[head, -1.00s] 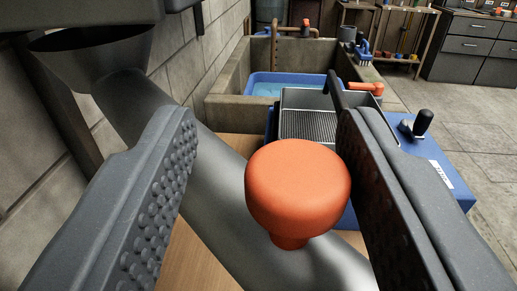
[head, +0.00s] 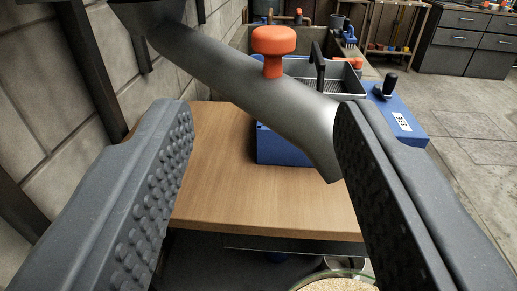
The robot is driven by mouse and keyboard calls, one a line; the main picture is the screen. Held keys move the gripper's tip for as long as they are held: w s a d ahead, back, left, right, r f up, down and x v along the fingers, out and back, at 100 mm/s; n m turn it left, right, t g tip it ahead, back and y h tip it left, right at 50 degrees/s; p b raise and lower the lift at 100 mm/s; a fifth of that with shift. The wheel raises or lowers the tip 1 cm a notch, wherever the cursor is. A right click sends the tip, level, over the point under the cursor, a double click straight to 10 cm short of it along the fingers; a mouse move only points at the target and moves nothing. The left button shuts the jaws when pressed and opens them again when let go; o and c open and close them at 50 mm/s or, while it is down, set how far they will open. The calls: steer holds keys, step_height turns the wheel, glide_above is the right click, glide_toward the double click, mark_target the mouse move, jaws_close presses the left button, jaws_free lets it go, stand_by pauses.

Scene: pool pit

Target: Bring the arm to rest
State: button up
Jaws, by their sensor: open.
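My gripper (head: 262,120) shows in the head view with its two dark, studded jaws wide apart and nothing between them. Beyond the jaws a grey metal pipe or chute (head: 235,85) slopes down from upper left to lower right. An orange mushroom-shaped knob (head: 273,48) stands on top of the pipe, apart from the jaws. The right jaw overlaps the pipe's lower end in the picture; I cannot tell whether they touch.
A wooden table (head: 225,175) lies below the pipe. A blue box (head: 285,148) with a dark tray (head: 345,85) stands behind it. A round container (head: 335,284) shows at the bottom edge. A block wall (head: 60,130) runs along the left. Open floor (head: 465,145) lies at right.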

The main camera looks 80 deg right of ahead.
steer(key=shift+s+a, duration=0.1)
steer(key=shift+a, duration=0.6)
